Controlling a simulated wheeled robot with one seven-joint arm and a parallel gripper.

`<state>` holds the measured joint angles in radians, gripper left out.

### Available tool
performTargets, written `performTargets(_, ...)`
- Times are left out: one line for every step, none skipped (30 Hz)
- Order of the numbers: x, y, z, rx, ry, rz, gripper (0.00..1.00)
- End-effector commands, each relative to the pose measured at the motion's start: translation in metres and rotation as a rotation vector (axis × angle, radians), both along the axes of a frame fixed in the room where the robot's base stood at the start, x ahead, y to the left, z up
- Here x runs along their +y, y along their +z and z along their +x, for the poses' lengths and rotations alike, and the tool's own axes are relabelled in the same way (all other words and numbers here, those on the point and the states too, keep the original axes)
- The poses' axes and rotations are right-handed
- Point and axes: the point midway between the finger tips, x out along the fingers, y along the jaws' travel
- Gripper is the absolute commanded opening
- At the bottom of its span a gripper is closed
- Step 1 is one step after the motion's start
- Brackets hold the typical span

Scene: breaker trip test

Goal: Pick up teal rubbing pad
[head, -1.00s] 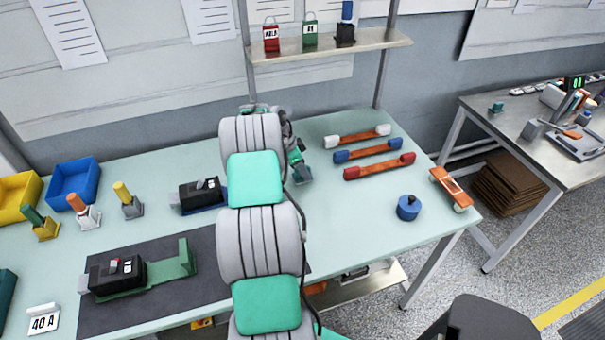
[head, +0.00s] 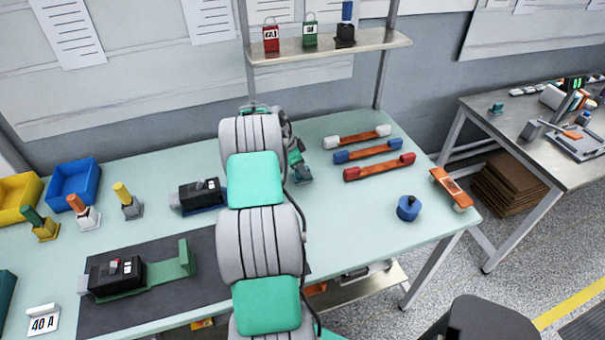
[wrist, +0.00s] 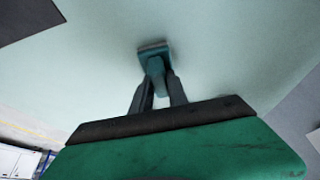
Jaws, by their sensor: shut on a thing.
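The teal rubbing pad (wrist: 155,66) shows in the wrist view, with a block-like teal handle and a wider, darker foot at its far end. My gripper (wrist: 159,84) is shut on the handle, one dark finger on each side. In the head view the pad (head: 303,174) shows just right of my arm, over the pale green tabletop behind the dark mat. My arm hides most of the gripper there. I cannot tell whether the pad's foot touches the table.
Three bar-shaped links with white, blue and red ends (head: 380,167) lie right of the pad. A blue round knob (head: 408,208) stands nearer. A black breaker (head: 203,192) is left of my arm. A shelf (head: 330,45) stands behind. Tabletop around the pad is clear.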

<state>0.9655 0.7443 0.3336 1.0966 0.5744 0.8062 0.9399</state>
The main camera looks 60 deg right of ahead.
Motion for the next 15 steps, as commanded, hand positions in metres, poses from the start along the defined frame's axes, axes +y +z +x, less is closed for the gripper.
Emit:
performTargets(0.0,0.0,0.0,0.0,0.0,0.0,0.0)
performTargets(0.0,0.001,0.0,0.0,0.0,0.0,0.0)
performTargets(0.0,0.002,0.0,-0.001,0.0,-0.001,0.0)
performTargets(0.0,0.003,0.0,-0.001,0.001,-0.002,0.0)
performTargets(-0.001,0.005,0.001,-0.001,0.0,-0.002,0.0)
performTargets(-0.001,0.008,0.001,-0.002,0.0,-0.002,0.0)
performTargets(-0.001,0.011,0.001,-0.002,0.0,-0.002,0.0)
performTargets(-0.001,0.014,0.001,-0.002,0.001,-0.004,0.0)
performTargets(-0.001,0.021,0.001,-0.003,0.0,-0.005,0.0)
performTargets(-0.001,0.026,0.001,-0.003,0.0,-0.005,0.0)
performTargets(0.001,0.034,-0.002,-0.003,0.0,-0.005,0.0)
performTargets(0.006,0.042,-0.008,-0.002,0.0,-0.004,0.0)
performTargets(0.011,0.049,-0.012,-0.003,-0.001,-0.005,0.0)
performTargets(0.016,0.058,-0.018,-0.005,-0.002,-0.006,0.0)
performTargets(0.022,0.069,-0.025,-0.004,-0.001,-0.007,0.0)
